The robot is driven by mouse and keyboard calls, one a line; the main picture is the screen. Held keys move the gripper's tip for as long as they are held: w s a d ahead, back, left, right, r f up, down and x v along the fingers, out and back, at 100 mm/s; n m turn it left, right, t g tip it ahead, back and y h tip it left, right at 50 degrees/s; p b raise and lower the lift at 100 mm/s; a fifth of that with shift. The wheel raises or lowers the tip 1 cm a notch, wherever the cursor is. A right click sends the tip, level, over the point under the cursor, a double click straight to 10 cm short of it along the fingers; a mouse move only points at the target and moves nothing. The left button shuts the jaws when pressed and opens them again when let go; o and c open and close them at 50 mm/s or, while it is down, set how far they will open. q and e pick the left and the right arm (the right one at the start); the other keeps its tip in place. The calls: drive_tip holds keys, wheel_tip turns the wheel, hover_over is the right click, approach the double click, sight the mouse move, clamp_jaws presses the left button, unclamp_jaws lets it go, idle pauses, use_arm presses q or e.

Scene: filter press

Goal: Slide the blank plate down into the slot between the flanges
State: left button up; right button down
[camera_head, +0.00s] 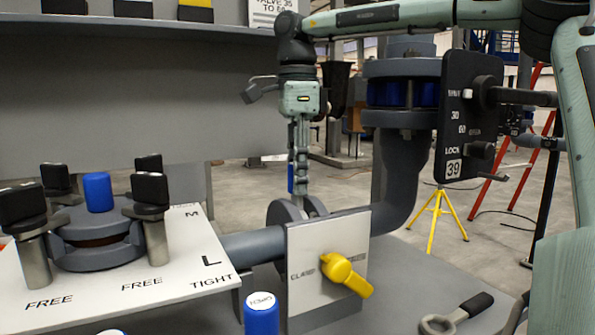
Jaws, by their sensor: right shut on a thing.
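My right gripper (297,150) points straight down above the pipe flanges (296,209) in the middle of the view. It is shut on the upright grey handle (301,172) of the blank plate, which has a blue strip on its left side. The handle reaches down to the gap at the top of the flanges. The plate's lower part is hidden by the flanges and the panel in front, so I cannot tell how deep it sits. My left gripper is not in view.
A white panel (305,300) with a yellow lever (345,274) stands before the flanges. A clamped round cover (95,258) is at left, a blue cylinder (262,318) in front, and a wrench (455,315) lies front right. A labelled dark panel (453,110) stands right of my gripper.

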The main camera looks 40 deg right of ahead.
drive_tip(key=shift+f, duration=0.1)
drive_tip(key=c, duration=1.1)
unclamp_jaws()
wheel_tip(320, 180, up, 12)
drive_tip(key=shift+r, duration=0.1)
